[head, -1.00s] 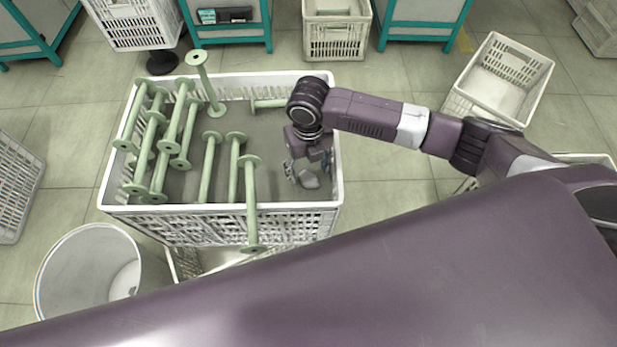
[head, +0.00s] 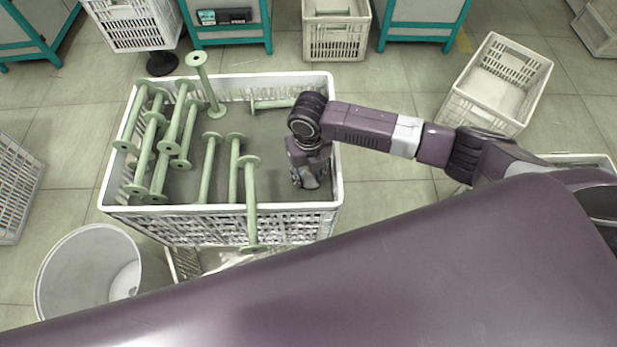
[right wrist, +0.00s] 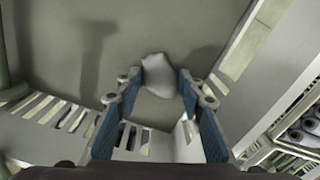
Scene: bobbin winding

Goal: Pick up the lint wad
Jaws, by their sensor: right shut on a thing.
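The lint wad (right wrist: 158,74) is a small pale grey lump between the fingertips of my right gripper (right wrist: 160,88) in the right wrist view. In the head view the wad (head: 310,181) shows beside the fingers of the right gripper (head: 306,184), partly covered by them. The gripper is shut on the wad, low inside the right end of the big white crate (head: 337,150), close to the grey floor of the crate. I cannot tell if the wad still touches that floor. My left gripper is not in view.
Several green bobbins (head: 207,170) fill the left and middle of the crate; one (head: 250,200) leans over its front wall. A white bin (head: 95,265) stands front left. An empty white crate (head: 497,85) sits at the right.

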